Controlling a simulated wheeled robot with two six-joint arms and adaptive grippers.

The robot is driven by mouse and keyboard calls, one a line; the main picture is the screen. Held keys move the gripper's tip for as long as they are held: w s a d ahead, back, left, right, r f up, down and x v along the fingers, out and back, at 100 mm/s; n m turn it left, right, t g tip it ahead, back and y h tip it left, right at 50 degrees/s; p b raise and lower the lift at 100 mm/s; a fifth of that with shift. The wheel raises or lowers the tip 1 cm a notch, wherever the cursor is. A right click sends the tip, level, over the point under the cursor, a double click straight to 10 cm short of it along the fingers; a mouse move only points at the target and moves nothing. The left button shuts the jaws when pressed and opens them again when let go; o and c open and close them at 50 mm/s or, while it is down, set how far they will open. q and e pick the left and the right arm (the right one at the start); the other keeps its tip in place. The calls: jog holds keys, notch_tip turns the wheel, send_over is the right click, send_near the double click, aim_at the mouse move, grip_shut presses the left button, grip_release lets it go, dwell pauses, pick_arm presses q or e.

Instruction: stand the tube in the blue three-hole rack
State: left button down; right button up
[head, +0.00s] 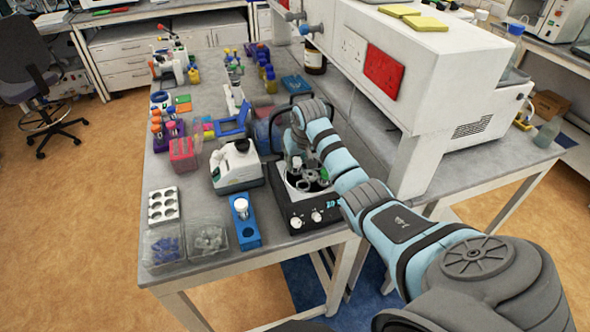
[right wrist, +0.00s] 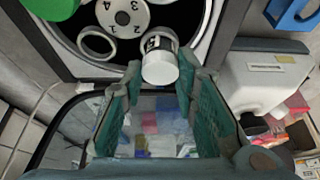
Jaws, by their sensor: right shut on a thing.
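The tube (right wrist: 160,62), white-capped with a dark-marked label, is between the fingertips of my right gripper (right wrist: 160,82) in the right wrist view. The gripper is shut on it, over the open centrifuge (head: 308,213). Whether the tube's lower end is clear of the rotor (right wrist: 122,18) cannot be told. In the head view my right gripper (head: 304,160) is small and partly hidden by its arm. The blue three-hole rack (head: 246,238) stands left of the centrifuge and holds a white-capped tube (head: 241,207). My left gripper is not in view.
A white instrument (head: 236,165) stands behind the rack. Clear bins (head: 163,246) and a white holed block (head: 163,205) are to the rack's left. The raised centrifuge lid is behind my gripper. A large white cabinet (head: 440,70) borders the right side.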

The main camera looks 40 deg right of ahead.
jog(key=shift+w+a+r, duration=0.1)
jog(key=shift+w+r, duration=0.05)
jog(key=shift+r, duration=3.6)
jog(key=shift+c, duration=0.4)
notch_tip(320, 180, up, 4)
jog(key=w+a, duration=0.3)
jog(key=a, duration=1.5)
jog(key=shift+d, duration=0.15)
jog(key=shift+f, duration=2.05)
